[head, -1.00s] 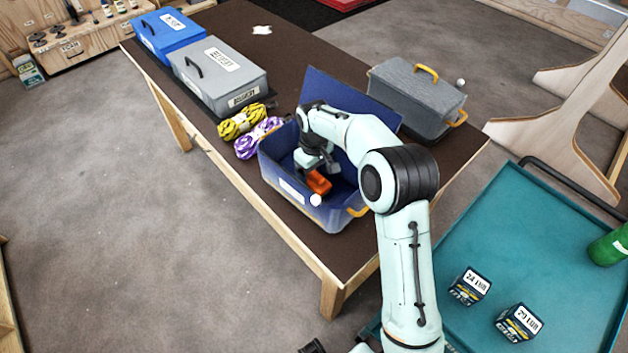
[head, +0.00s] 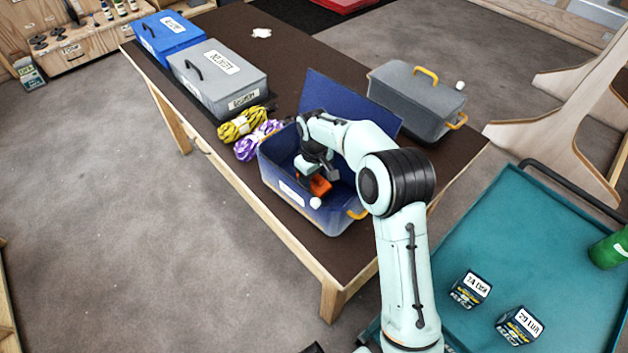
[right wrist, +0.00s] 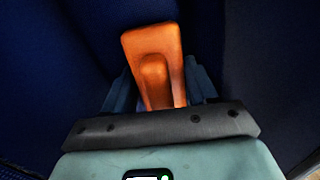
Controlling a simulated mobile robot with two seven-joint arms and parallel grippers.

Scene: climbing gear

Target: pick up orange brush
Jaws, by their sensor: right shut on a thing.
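The orange brush (head: 320,185) is inside the open blue box (head: 282,178) on the dark table. In the right wrist view the brush (right wrist: 153,55) points away from the palm, between the two fingers. My right gripper (head: 318,172) reaches down into the box and is shut on the brush. In the right wrist view the gripper (right wrist: 160,95) hides the brush's near end. I cannot tell whether the brush touches the box floor. My left gripper is not in view.
The box's raised lid (head: 345,103) stands behind my right arm. A grey box (head: 415,98) is to the right. Yellow rope (head: 240,122) and purple rope (head: 256,143) lie left of the blue box. A teal cart (head: 545,255) stands at the right.

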